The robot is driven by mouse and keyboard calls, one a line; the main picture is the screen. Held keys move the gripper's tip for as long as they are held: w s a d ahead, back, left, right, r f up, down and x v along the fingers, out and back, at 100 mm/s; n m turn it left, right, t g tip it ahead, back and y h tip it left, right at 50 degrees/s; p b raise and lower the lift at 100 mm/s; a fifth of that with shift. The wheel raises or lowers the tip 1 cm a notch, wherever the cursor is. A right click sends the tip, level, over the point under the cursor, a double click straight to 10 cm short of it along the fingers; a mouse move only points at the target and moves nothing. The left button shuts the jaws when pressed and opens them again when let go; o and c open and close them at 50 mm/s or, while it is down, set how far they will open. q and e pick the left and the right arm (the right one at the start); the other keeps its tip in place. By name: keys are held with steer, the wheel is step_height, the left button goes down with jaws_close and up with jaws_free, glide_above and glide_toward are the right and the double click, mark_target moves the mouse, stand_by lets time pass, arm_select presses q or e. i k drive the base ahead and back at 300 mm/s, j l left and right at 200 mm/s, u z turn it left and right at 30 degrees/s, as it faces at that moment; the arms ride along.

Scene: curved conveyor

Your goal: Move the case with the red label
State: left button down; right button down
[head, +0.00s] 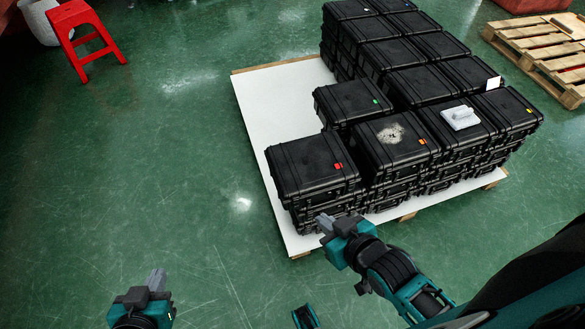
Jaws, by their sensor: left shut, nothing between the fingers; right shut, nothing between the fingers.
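The black case with the red label (308,158) lies on top of the front-left stack of cases, its small red label at its right end. My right gripper (325,222) is shut and empty, just in front of that stack in the picture, below the top case. I cannot tell whether it touches the stack. My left gripper (155,279) is shut and empty over the floor at the lower left, well apart from the cases.
Several more black cases stand stacked behind and to the right, including one with an orange label (392,147). They stand on a white-topped pallet (262,108). A red stool (82,35) stands at the upper left, a wooden pallet (535,38) at the upper right. The left floor is clear.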

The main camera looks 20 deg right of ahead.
mark_target(307, 171)
steer(key=i+j+z, duration=0.1)
steer(key=z, duration=0.3)
steer(key=j+z, duration=0.25)
steer(key=z, duration=0.15)
steer(key=i+j+z, duration=0.1)
steer(key=j+z, duration=0.25)
steer(key=i+j+z, duration=0.1)
steer(key=j+z, duration=0.5)
steer(key=i+j, duration=0.05)
